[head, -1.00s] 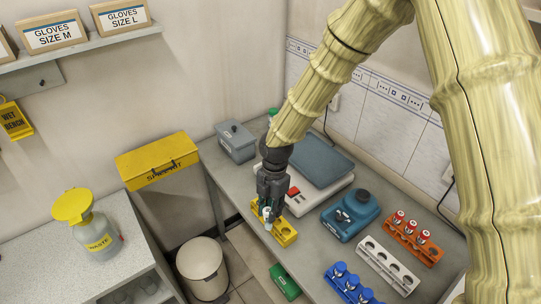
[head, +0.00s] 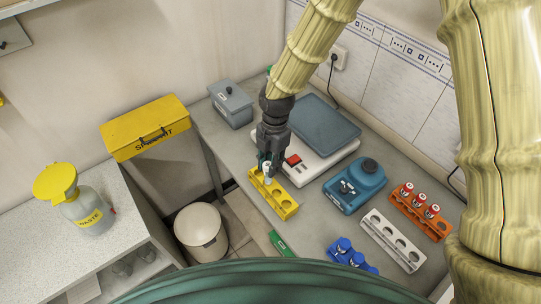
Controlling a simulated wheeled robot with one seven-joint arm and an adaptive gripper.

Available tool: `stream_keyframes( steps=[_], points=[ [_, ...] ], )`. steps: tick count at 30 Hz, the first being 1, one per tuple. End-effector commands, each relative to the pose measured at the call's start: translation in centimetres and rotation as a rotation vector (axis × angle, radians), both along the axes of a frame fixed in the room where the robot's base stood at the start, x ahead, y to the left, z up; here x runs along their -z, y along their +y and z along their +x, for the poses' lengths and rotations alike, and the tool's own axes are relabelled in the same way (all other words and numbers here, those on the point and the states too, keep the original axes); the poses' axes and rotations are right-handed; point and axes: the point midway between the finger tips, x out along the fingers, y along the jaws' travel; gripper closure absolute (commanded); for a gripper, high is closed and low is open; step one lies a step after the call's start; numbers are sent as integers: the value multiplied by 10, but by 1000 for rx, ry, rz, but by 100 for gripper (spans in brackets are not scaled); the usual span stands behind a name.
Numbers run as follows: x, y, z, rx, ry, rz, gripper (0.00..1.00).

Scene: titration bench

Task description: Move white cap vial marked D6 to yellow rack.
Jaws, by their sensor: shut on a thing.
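My gripper (head: 268,168) is shut on a white cap vial (head: 267,173) at the far left end of the yellow rack (head: 290,211). The vial is upright and its lower end is at or in the rack's end hole; I cannot tell how deep it sits. The fingers hide part of the vial, and no D6 mark is readable. The other holes of the yellow rack look empty.
A balance (head: 317,140) stands behind my gripper, and a blue device (head: 355,187) to the right. The white rack (head: 393,241) looks empty. An orange rack (head: 420,215) holds red-capped vials; blue-capped vials (head: 342,247) stand in front. A grey box (head: 231,105) is at back left.

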Motion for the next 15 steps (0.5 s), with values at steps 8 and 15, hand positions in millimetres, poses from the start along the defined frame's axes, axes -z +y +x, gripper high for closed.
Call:
stream_keyframes(
  steps=[8, 15],
  points=[
    [37, 2, 25, 0, 25, 3, 93],
    [49, 2, 18, 0, 19, 2, 93]
  ],
)
